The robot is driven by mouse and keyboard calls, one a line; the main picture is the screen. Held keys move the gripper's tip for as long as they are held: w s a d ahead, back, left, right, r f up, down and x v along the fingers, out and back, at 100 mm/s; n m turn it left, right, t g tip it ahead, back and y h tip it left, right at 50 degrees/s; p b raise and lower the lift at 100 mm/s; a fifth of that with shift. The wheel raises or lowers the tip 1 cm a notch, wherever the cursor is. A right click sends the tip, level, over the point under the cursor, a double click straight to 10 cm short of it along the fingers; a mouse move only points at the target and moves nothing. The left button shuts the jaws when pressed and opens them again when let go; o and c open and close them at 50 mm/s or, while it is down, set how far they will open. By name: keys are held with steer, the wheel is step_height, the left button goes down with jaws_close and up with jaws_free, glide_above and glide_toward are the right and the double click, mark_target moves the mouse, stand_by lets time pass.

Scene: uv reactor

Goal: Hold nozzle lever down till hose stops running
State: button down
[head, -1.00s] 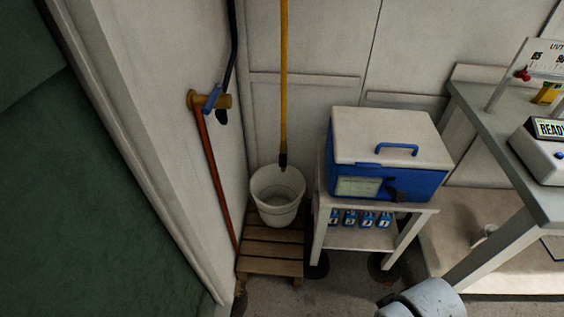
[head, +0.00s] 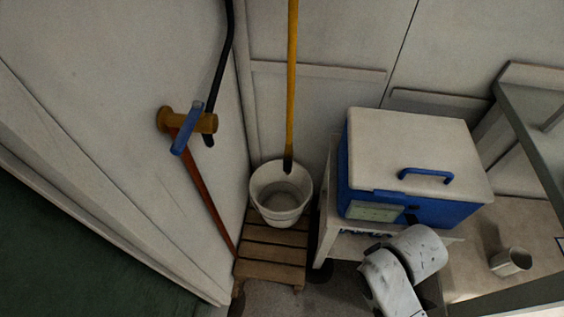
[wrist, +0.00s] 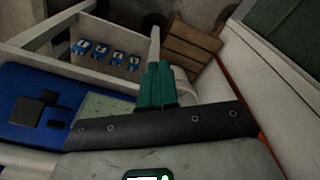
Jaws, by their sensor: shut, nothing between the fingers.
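A brass-coloured fitting (head: 206,122) on the left wall carries a blue lever (head: 187,128), tilted across its front. An orange-red hose or pipe (head: 208,195) runs from it down to the wooden slats. A black curved tube (head: 222,75) comes down to beside the fitting. I cannot tell whether liquid is running. In the wrist view my gripper (wrist: 159,70) has its teal fingers together, with nothing between them. It points toward the wooden slats and is not touching the lever. The fitting and lever are not seen in the wrist view.
A white bucket (head: 281,214) stands on a wooden pallet (head: 268,258), a yellow pole (head: 291,80) reaching into it. A blue and white box (head: 416,160) sits on a small stand to the right. A grey cup (head: 511,262) is at far right. Open floor is limited.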

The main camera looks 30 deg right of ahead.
steer(key=shift+w+d, duration=0.15)
steer(key=shift+w, duration=0.1)
